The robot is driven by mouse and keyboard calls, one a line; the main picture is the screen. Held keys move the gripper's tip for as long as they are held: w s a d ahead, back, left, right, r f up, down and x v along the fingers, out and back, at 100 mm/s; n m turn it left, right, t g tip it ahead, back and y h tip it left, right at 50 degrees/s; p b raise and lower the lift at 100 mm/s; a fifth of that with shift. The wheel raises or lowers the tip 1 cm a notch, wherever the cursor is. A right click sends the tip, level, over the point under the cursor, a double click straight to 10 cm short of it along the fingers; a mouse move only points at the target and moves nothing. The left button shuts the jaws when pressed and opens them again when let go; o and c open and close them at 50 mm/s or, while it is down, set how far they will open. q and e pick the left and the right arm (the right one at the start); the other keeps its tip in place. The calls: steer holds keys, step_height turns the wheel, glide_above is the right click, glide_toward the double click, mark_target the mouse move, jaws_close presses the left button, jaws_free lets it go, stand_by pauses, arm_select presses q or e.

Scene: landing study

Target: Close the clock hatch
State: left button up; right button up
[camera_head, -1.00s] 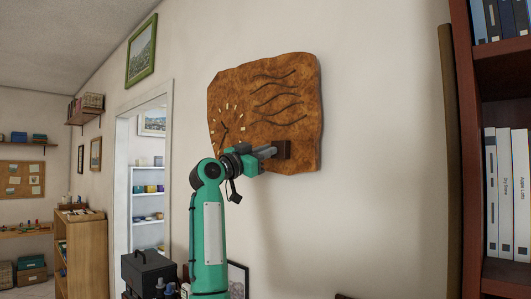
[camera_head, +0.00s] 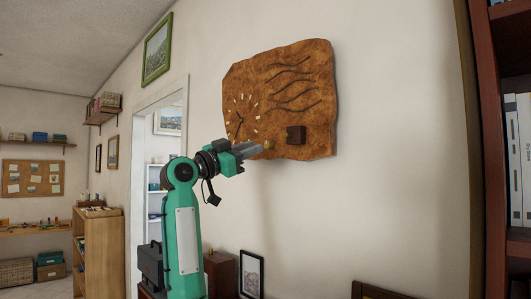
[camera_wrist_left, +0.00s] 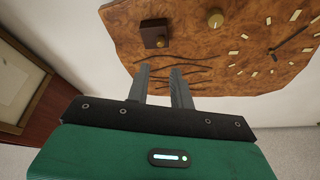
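The wall clock (camera_head: 250,80) is a slab of mottled brown wood with pale hour marks, dark hands and carved wavy lines. The hatch, a small dark brown block (camera_head: 296,135), sits at its lower right. In the left wrist view the clock appears upside down, and the hatch (camera_wrist_left: 154,32) carries a small round knob. A separate brass knob (camera_wrist_left: 215,19) sits beside it on the clock face. My left gripper (camera_head: 259,149) is open and empty, left of the hatch and apart from it. I cannot tell whether the hatch is fully shut. My right gripper is out of view.
A dark red bookcase (camera_head: 495,150) stands at the right edge. A small framed picture (camera_head: 251,274) and a dark box (camera_head: 221,272) are below the clock. The wall right of the clock is bare. A doorway is to the left.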

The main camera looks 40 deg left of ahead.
arm_select(q)
steer(key=shift+v, duration=1.2)
